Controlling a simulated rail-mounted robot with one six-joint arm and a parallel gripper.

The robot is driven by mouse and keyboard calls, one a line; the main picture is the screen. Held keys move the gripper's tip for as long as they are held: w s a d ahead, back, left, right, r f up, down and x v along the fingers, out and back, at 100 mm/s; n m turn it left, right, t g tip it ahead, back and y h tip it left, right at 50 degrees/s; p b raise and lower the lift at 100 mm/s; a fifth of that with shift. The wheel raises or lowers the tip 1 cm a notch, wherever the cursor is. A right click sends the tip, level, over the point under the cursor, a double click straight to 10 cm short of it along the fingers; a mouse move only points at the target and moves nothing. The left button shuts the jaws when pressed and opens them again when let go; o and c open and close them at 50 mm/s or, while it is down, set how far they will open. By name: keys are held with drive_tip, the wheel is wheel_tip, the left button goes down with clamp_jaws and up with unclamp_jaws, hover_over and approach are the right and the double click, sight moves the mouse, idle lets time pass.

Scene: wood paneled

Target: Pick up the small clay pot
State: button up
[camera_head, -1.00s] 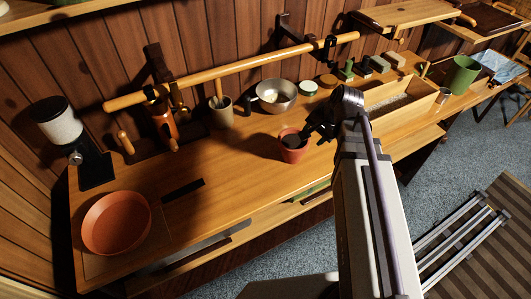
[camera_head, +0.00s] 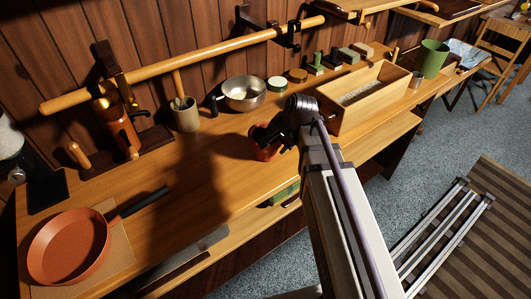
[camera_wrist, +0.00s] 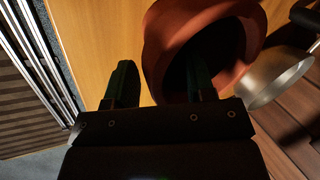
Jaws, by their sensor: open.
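The small clay pot (camera_head: 266,153) is reddish-brown and stands on the wooden workbench (camera_head: 190,222). My gripper (camera_head: 272,137) is at the pot and hides much of it in the head view. In the wrist view the pot's rim (camera_wrist: 163,45) and dark inside are close up. My gripper (camera_wrist: 164,85) is open there. Its right finger shows against the pot's dark opening, and its left finger is outside the rim. The pot's wall lies between the fingers. I cannot tell whether either finger touches it.
A metal saucepan (camera_head: 243,94) stands behind the pot; it also shows in the wrist view (camera_wrist: 272,80). A wooden box (camera_head: 372,100) is to the right. A utensil crock (camera_head: 185,115) and a terracotta-coloured pan (camera_head: 68,247) are to the left. The bench between pan and pot is clear.

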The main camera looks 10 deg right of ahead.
drive_tip(key=shift+r, duration=0.15)
drive_tip(key=shift+c, duration=0.2)
clamp_jaws()
wheel_tip(320, 180, up, 10)
drive_tip(key=p, duration=1)
drive_tip(key=shift+r+p, duration=0.15)
drive_tip(key=shift+p, duration=0.15)
drive_tip(key=shift+f, duration=0.2)
drive_tip(key=c, duration=0.6)
unclamp_jaws()
clamp_jaws()
